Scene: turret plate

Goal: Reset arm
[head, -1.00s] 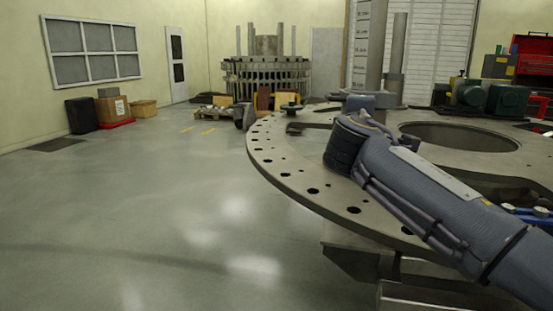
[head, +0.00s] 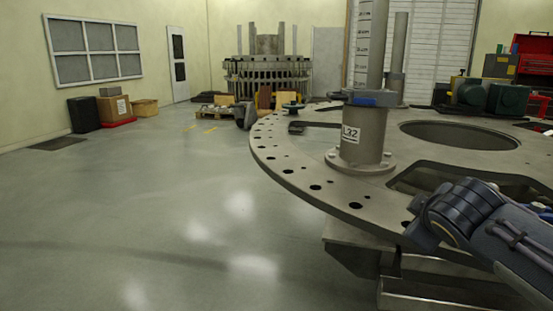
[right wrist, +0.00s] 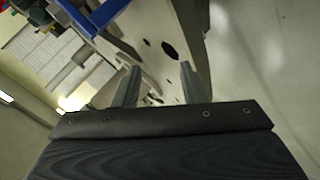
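The large grey turret plate (head: 300,170) has holes along its rim and a wide round opening. An upright post labelled L32 (head: 362,140), with a blue collar (head: 372,98), is bolted on it. My right arm crosses the lower right of the head view, over the plate's near edge; its gripper cannot be made out there. In the right wrist view my right gripper (right wrist: 160,67) has its two fingers apart, with nothing seen between them but the plate (right wrist: 152,30) beyond. My left gripper is not in view.
A second post (head: 397,50) stands behind the first. Green machinery (head: 505,98) and a red tool chest (head: 533,55) are at the back right. Boxes (head: 113,107) stand by the left wall. The floor (head: 150,210) left of the plate is clear.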

